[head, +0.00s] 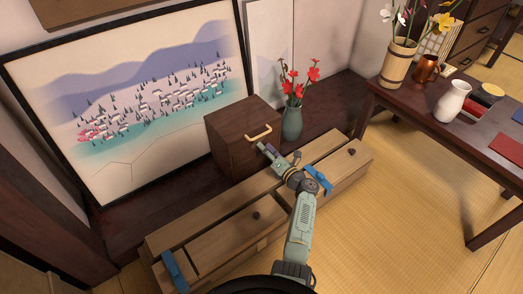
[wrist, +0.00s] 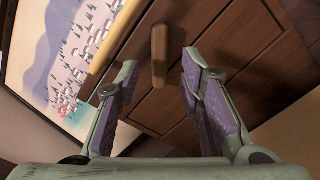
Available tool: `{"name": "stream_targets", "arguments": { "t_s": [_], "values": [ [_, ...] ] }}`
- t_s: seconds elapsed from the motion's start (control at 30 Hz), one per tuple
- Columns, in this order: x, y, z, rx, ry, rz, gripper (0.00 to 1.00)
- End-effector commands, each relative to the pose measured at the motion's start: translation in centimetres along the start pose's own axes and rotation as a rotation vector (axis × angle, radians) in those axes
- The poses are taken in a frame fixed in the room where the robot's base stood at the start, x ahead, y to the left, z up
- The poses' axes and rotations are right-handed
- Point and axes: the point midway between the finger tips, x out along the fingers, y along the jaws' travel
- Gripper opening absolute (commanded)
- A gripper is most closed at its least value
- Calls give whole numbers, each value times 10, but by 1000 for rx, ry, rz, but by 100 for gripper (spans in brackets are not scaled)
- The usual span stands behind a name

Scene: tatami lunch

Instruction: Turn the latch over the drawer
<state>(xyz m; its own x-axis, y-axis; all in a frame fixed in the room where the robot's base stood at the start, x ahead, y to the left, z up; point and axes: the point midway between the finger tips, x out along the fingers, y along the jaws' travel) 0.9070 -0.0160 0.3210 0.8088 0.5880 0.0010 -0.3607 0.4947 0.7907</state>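A low light-wood cabinet (head: 215,225) has drawer fronts with dark round knobs. One blue latch (head: 175,272) is at its left end. A second blue latch (head: 318,180) is near the middle, just right of my arm. My gripper (head: 266,149) is above the cabinet's back edge, in front of a dark wooden box with a pale handle (head: 259,132). In the wrist view my gripper (wrist: 160,70) is open, with its fingers apart. The pale handle (wrist: 159,55) shows between and beyond the fingertips. No blue latch shows in the wrist view.
A framed landscape picture (head: 140,110) leans behind the cabinet. A green vase (head: 292,123) with red flowers stands right of the dark box (head: 225,140). A dark table (head: 440,125) with vases and dishes is at right. Open tatami floor (head: 400,220) lies between.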

Motion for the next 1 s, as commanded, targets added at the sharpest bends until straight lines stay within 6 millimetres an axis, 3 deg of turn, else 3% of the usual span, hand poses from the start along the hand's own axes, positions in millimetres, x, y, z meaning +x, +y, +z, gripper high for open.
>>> {"name": "stream_targets", "arguments": {
  "t_s": [0.2, 0.57, 1.0],
  "values": [
    [26, -2, -1, -3, 1, 0, 35],
    [30, 0, 0, -1, 0, -1, 35],
    [30, 0, 0, -2, 0, -1, 6]
  ]
}}
